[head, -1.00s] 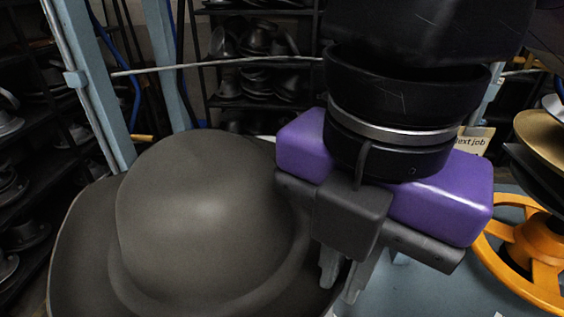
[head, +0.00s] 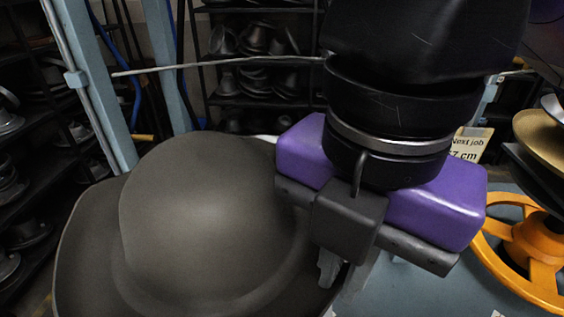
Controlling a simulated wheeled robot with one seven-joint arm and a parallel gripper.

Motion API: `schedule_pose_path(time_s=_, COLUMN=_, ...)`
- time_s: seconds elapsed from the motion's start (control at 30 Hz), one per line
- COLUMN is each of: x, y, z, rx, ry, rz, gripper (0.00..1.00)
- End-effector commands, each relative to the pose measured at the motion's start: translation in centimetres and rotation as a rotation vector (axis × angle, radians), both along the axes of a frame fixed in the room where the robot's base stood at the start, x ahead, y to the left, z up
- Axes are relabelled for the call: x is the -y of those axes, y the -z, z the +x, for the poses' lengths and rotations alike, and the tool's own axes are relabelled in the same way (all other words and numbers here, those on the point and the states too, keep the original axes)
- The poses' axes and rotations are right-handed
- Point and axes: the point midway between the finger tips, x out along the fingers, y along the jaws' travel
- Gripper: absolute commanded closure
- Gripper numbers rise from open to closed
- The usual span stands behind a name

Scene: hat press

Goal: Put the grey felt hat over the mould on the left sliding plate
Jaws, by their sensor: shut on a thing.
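The grey felt hat (head: 205,210) fills the left and lower middle of the head view, crown up, with its wide brim spreading left. My gripper (head: 330,272), below a purple and black wrist, is at the hat's right side. Its fingers are shut on the brim's right edge, and the hat seems held level or slightly tilted. The mould and the left sliding plate are not visible; the hat and my wrist cover that part of the view.
A yellow-orange handwheel (head: 535,240) stands at the right, beside stacked dark and brass-coloured discs. A "Next job" card (head: 470,143) is behind my wrist. A blue-grey frame post (head: 100,110) rises at the left. Shelves of hat shapes (head: 255,50) line the back.

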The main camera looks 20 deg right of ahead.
Motion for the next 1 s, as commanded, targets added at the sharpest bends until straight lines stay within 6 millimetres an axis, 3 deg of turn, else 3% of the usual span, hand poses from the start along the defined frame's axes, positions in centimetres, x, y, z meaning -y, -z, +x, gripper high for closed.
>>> schedule_pose_path(time_s=0.87, x=-0.03, y=0.51, z=-0.03, rx=-0.001, ry=0.000, rz=0.001, gripper=1.00)
schedule_pose_path(time_s=0.9, x=-0.03, y=0.51, z=-0.03, rx=-0.001, ry=0.000, rz=0.001, gripper=0.88)
schedule_pose_path(time_s=1.0, x=-0.03, y=0.51, z=-0.03, rx=-0.001, ry=0.000, rz=0.001, gripper=0.68)
